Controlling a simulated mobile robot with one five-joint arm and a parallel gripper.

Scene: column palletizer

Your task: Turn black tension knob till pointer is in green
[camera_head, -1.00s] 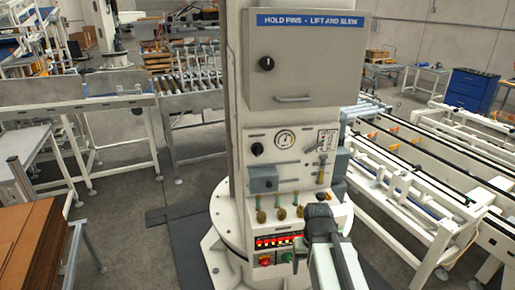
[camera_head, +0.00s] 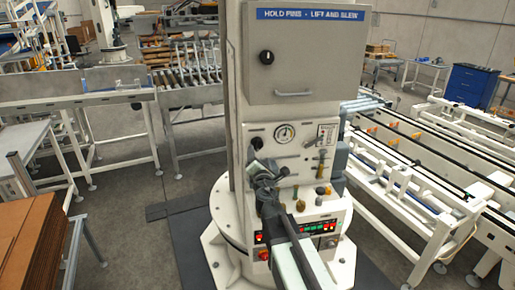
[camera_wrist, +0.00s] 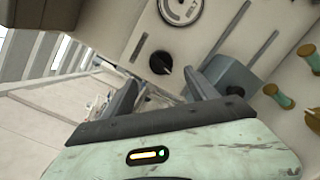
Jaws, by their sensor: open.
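The black knob (camera_head: 257,143) sits on the white panel of the column, left of a round dial gauge (camera_head: 285,133). In the wrist view the knob (camera_wrist: 160,63) has a light pointer mark and lies just beyond the gap between my fingertips. My gripper (camera_wrist: 162,85) is open and empty, one finger to each side below the knob, apart from it. In the head view my gripper (camera_head: 262,168) is just below the knob and covers part of the panel. The gauge (camera_wrist: 181,8) is cut off at the top of the wrist view; its needle and green zone are too small to read.
A grey-blue box (camera_wrist: 223,76) protrudes from the panel close to my right finger. Brass-and-green fittings (camera_wrist: 280,96) stand to its right. Above is a grey cabinet (camera_head: 305,60) with another black knob (camera_head: 266,58). A red button (camera_head: 263,254) is low on the panel.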

